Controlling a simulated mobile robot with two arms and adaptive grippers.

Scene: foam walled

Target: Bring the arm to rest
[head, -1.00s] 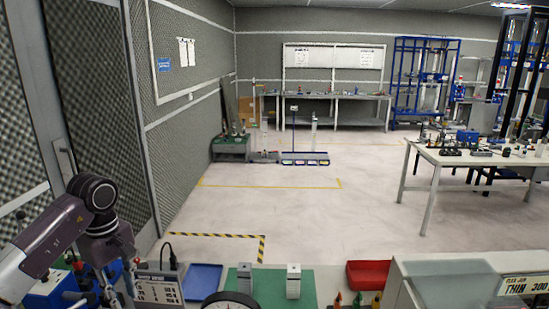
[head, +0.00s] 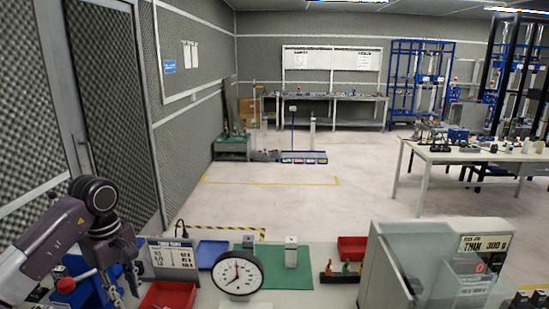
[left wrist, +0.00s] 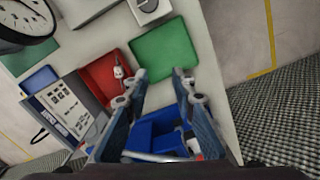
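My left arm comes in at the left of the head view, and its gripper (head: 119,284) hangs over the left end of the bench. In the left wrist view its two fingers (left wrist: 160,80) stand apart with nothing between the tips, above a blue bin (left wrist: 150,132). The blue bin also shows behind the gripper in the head view (head: 75,268). I cannot tell how high the fingers are above it. My right arm and gripper are not in view.
A red tray (head: 168,297), a printed sign (head: 172,258), a dial gauge (head: 238,274) and a green mat (head: 290,276) with metal blocks lie near the gripper. A grey box (head: 386,270) stands farther right. Open floor lies beyond the bench.

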